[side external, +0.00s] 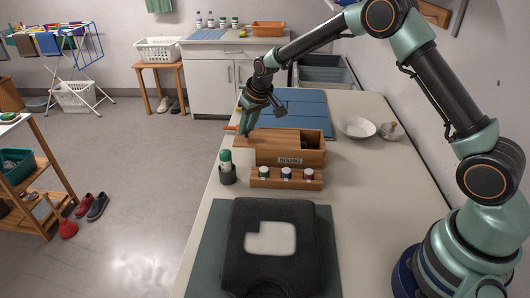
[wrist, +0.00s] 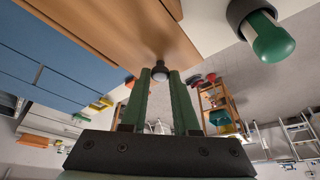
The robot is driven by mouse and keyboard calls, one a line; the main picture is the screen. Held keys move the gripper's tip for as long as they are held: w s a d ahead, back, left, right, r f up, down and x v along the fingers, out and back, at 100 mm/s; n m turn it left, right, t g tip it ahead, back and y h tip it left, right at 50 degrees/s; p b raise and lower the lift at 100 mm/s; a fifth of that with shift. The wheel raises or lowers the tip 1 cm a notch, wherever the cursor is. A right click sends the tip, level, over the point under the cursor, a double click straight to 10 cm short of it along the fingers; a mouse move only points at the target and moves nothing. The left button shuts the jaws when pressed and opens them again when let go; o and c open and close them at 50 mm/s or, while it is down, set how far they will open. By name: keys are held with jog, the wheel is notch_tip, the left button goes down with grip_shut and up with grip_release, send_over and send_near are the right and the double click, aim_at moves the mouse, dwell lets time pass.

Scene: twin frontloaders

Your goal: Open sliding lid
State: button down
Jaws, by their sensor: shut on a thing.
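The wooden box (side external: 276,157) with a PENDING label stands on the counter. Its flat wooden sliding lid (side external: 262,136) juts out past the box's left end, and a dark opening (side external: 312,143) shows at the right end. In the wrist view the lid (wrist: 115,30) fills the upper middle. A small dark knob (wrist: 160,66) sits at the lid's edge. My gripper (side external: 247,132) is at the lid's left end. In the wrist view my gripper's green fingers (wrist: 160,78) are closed about the knob. The box's inside is mostly hidden.
A green-capped bottle in a dark holder (side external: 227,168) stands close left of the box. A wooden rack (side external: 287,180) with small bottles is in front. A folded black garment (side external: 270,245) lies nearer. A white bowl (side external: 357,128) and metal pot (side external: 391,131) stand right; a blue panel lies behind.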

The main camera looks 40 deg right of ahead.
jog(key=w+a, duration=0.4)
jog(key=w, duration=0.1)
jog(key=shift+a, duration=0.4)
jog(key=c, duration=0.7)
grip_release()
jog(key=shift+o, duration=0.2)
jog(key=shift+s, duration=0.1)
jog(key=shift+r, duration=0.1)
jog(key=v, duration=1.2)
jog(key=shift+d, duration=0.2)
jog(key=shift+s, duration=0.1)
